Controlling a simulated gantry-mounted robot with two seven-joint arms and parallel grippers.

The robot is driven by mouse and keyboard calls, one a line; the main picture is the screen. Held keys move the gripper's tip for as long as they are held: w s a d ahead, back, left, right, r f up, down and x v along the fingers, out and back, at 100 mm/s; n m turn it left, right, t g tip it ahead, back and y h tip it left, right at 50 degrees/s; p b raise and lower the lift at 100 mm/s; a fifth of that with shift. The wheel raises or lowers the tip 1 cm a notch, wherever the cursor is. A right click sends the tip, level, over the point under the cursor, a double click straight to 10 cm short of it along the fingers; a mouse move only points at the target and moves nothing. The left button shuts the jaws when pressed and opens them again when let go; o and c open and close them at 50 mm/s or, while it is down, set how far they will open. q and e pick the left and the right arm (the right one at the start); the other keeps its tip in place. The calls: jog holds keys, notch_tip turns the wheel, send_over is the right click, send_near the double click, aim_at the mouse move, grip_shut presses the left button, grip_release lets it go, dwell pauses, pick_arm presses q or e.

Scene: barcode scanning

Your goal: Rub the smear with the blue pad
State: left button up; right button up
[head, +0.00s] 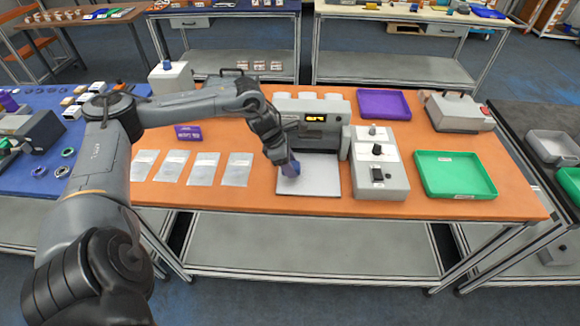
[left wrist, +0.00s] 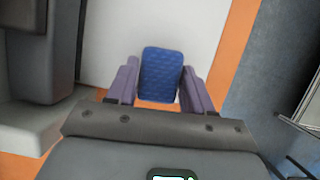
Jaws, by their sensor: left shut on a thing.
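My left gripper (head: 290,167) is above the pale plate (head: 320,178) in front of the scanning machine. In the left wrist view my left gripper (left wrist: 160,92) is shut on the blue pad (left wrist: 161,70), which sits between its two purple fingers. The pad is a rounded blue rectangle with a textured face. The white plate (left wrist: 118,35) lies below the pad in that view; I cannot tell whether they touch. No smear can be made out on the plate; the pad and gripper hide part of it. My right gripper is not in view.
The grey machine (head: 335,105) with a lit display stands behind the plate. A control box (head: 392,185) with knobs is just right of it. A green tray (head: 455,158) and a purple tray (head: 384,92) are further right. Several clear bags (head: 203,169) lie to the left.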

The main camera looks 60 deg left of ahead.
pick_arm(q)
jog(key=shift+w+d+r+p, duration=0.1)
jog(key=shift+w+r+p, duration=0.15)
jog(key=shift+r, duration=0.25)
jog(key=shift+w+d+r+p, duration=0.1)
jog(key=shift+r+p, duration=0.15)
jog(key=shift+r, duration=0.25)
jog(key=shift+w+p+v, duration=0.2)
jog(key=shift+p+v, duration=0.65)
jog(key=shift+v, duration=0.25)
jog(key=shift+d+r+p, duration=0.1)
jog(key=shift+r+p, duration=0.5)
jog(key=shift+r, duration=0.4)
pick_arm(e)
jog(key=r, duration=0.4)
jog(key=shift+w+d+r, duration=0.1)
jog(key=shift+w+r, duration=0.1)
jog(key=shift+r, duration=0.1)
